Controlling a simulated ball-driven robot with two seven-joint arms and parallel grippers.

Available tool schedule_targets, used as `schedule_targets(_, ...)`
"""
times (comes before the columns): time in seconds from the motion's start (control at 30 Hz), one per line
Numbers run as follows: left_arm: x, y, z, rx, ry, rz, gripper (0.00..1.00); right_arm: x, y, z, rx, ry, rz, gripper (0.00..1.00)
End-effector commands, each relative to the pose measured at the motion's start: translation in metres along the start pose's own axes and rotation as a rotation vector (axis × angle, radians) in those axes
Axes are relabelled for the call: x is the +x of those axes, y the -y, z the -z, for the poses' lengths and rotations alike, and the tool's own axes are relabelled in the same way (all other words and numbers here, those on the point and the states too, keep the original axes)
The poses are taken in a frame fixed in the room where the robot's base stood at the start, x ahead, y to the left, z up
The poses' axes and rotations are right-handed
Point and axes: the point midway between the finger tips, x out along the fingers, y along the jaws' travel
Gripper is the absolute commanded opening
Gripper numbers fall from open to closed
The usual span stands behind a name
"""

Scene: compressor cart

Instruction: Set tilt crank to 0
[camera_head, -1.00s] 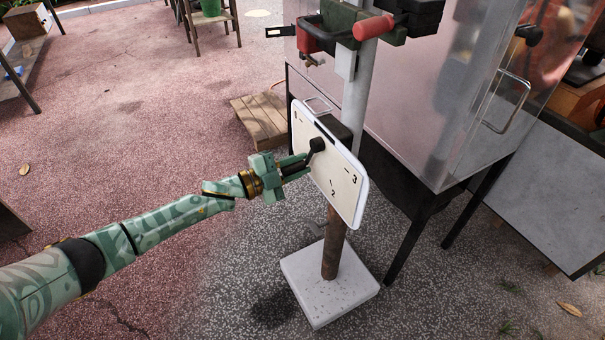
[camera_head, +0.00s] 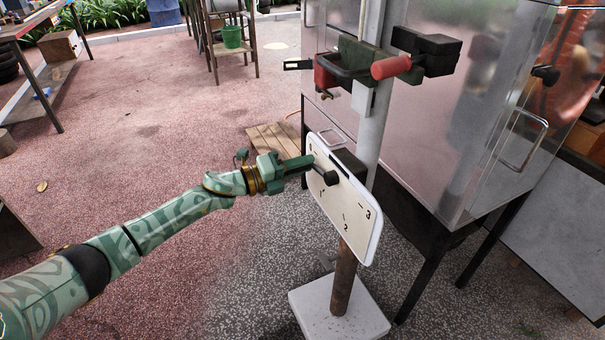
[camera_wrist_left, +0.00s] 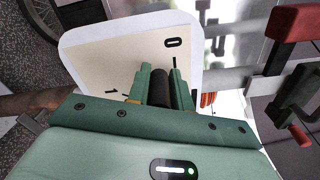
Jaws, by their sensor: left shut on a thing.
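The tilt crank (camera_head: 329,178) is a black arm with a round hub on a white dial plate (camera_head: 362,238) marked with numbers. In the head view, the crank's arm runs up and left from the hub. My left gripper (camera_head: 303,163) is at the plate's upper left, over the crank's outer end. In the left wrist view, my left gripper (camera_wrist_left: 160,90) is shut on the crank's black cylindrical handle (camera_wrist_left: 160,88). My right gripper is out of view.
The dial is on a post with a white base (camera_head: 318,312). A red and green clamp-like fixture (camera_head: 352,62) stands above it. A clear-walled cabinet (camera_head: 440,130) on dark legs is close behind to the right. Open floor lies left.

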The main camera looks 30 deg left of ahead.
Motion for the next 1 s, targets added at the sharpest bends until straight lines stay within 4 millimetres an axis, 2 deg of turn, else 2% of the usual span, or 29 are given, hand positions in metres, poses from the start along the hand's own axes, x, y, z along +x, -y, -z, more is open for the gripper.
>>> schedule_targets(0.4,0.0,0.014,-0.006,0.198,-0.004,-0.003,0.0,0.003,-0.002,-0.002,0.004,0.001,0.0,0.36)
schedule_targets(0.97,0.0,0.015,-0.006,0.227,-0.006,-0.003,0.0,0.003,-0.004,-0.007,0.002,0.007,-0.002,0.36)
schedule_targets(1.0,0.0,0.015,-0.006,0.226,-0.006,-0.003,0.27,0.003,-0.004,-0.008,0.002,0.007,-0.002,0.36)
